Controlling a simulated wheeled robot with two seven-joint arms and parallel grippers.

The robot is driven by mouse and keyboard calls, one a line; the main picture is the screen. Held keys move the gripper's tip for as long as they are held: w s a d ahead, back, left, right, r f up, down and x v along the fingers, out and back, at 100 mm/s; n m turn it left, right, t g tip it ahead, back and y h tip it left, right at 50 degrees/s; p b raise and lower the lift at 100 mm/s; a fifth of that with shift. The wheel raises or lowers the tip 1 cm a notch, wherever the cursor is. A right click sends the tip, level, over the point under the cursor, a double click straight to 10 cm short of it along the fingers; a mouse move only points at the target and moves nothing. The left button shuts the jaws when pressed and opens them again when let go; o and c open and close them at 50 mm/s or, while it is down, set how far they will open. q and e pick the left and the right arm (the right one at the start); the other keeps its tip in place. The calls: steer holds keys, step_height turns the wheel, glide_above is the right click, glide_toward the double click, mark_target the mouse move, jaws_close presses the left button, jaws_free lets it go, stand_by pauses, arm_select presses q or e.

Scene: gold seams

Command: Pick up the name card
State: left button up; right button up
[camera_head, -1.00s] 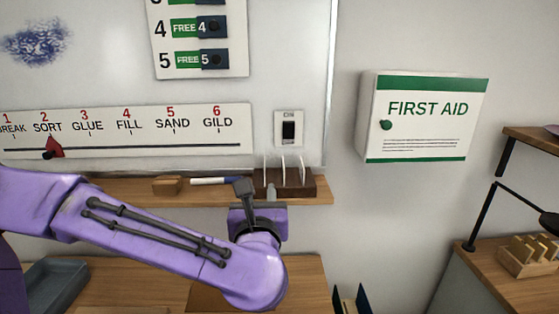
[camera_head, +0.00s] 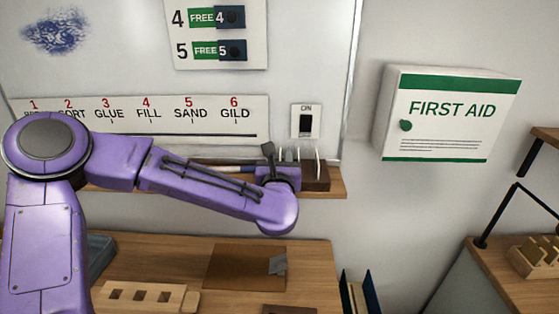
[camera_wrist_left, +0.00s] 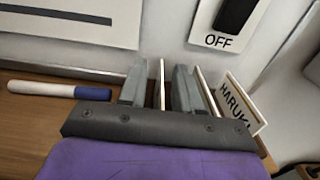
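White name cards (camera_head: 317,163) stand upright in a dark wooden rack (camera_head: 320,180) at the right end of the ledge under the whiteboard. My left gripper (camera_head: 287,157) is at this rack. In the left wrist view its two grey fingers (camera_wrist_left: 160,88) are apart, with one card (camera_wrist_left: 161,82) edge-on in the gap between them. I cannot tell whether either finger touches it. A second card (camera_wrist_left: 207,95) stands just right of the right finger. A third card, lettered "HARUK..." (camera_wrist_left: 238,100), is further right, its last letters cut off. My right gripper is out of view.
A white marker with a blue end (camera_wrist_left: 58,90) lies on the ledge left of the fingers. A switch plate (camera_head: 306,121) is on the wall above the rack. A first aid box (camera_head: 450,115) hangs to the right. A workbench (camera_head: 315,262) is below.

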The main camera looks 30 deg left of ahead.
arm_select(q)
steer(key=shift+d+f, duration=0.1)
jaws_close()
